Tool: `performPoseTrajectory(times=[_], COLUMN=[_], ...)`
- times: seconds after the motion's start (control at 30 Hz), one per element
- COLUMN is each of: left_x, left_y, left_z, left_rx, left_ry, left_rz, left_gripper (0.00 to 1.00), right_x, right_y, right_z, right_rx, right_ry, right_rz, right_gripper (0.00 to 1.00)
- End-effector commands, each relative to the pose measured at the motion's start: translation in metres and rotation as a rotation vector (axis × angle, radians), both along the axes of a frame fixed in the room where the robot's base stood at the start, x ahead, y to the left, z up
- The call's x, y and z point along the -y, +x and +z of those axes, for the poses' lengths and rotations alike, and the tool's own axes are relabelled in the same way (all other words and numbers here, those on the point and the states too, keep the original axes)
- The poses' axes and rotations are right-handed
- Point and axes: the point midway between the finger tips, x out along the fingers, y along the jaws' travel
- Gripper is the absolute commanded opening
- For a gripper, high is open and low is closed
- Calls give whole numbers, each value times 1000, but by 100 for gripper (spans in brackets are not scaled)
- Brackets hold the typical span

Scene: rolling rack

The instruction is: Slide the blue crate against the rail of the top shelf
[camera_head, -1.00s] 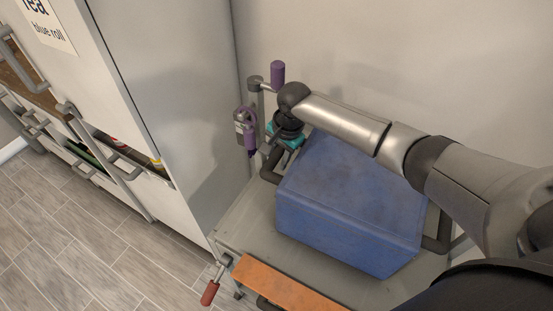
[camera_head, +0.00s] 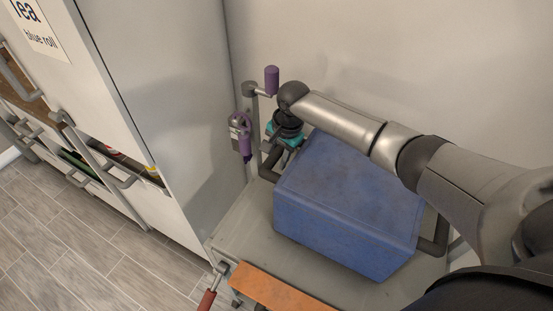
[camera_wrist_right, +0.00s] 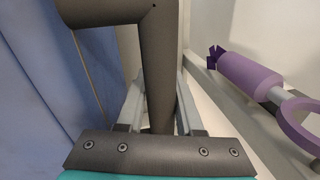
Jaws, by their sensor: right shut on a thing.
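The blue crate (camera_head: 345,205) stands on the grey top shelf (camera_head: 250,228) of the rolling rack, with a dark bar handle at each end. My right arm reaches over the crate to its left end. My right gripper (camera_head: 280,145) is shut on the crate's left handle (camera_head: 268,168). In the right wrist view the dark handle (camera_wrist_right: 158,60) rises between the fingers (camera_wrist_right: 155,115), beside the blue crate wall (camera_wrist_right: 40,90). An orange strip (camera_head: 285,290) runs along the shelf's near edge, with bare shelf between it and the crate. My left gripper is out of view.
A purple-gripped post (camera_head: 271,80) and a purple tool (camera_head: 244,142) stand close to my right gripper; the tool also shows in the wrist view (camera_wrist_right: 250,75). A tall cabinet (camera_head: 150,100) is left, a wall behind. A red lever (camera_head: 206,300) sticks out at the shelf's front left.

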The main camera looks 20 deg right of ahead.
Motion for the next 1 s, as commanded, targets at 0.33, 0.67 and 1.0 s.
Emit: performPoseTrajectory(times=[0.33,0.67,1.0], left_x=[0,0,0], left_y=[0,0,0], left_z=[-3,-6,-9], left_rx=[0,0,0], left_ry=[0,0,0], left_rz=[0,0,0], left_gripper=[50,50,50], right_x=[8,13,19], right_y=[6,10,14], right_z=[0,0,0], right_rx=[2,1,1], right_ry=[-3,-2,-2], right_rz=[-4,-4,-4], right_gripper=[0,0,0])
